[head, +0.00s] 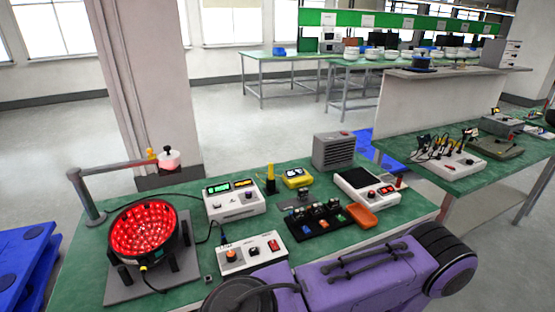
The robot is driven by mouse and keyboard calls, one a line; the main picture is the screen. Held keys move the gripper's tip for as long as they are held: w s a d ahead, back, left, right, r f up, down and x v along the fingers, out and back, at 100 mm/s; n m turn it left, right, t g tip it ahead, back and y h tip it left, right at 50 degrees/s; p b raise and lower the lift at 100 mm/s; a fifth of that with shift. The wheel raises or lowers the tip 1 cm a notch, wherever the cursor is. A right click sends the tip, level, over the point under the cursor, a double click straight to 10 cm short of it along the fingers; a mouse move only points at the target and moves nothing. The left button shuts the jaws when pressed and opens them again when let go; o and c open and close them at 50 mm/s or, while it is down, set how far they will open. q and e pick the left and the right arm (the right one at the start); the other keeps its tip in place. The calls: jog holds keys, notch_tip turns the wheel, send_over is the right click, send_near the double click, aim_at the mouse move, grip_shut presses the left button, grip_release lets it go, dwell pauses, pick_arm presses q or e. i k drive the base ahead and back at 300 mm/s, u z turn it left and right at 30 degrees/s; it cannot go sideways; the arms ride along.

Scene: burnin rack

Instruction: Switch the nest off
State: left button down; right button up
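A round fixture (143,232) full of glowing red lights stands on a grey base plate (118,288) at the left of the green table. I cannot tell for certain whether this is the nest. A white control box (252,252) with an orange knob, a black knob and a red switch sits to its right, near the front edge. A white box (234,201) with two lit displays, one green and one amber, stands behind that box. Neither of my gripper tips shows in the head view. I cannot read the switch positions.
A black tray (296,234) of small parts, an orange dish (362,216), a yellow meter (296,178), a white instrument (367,187) and a grey vented box (334,151) crowd the green table (82,264). A grey post and rail (84,197) stand at its left.

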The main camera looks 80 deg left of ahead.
aim_at(273, 245)
jog(key=k, duration=0.7)
jog(key=u, duration=0.95)
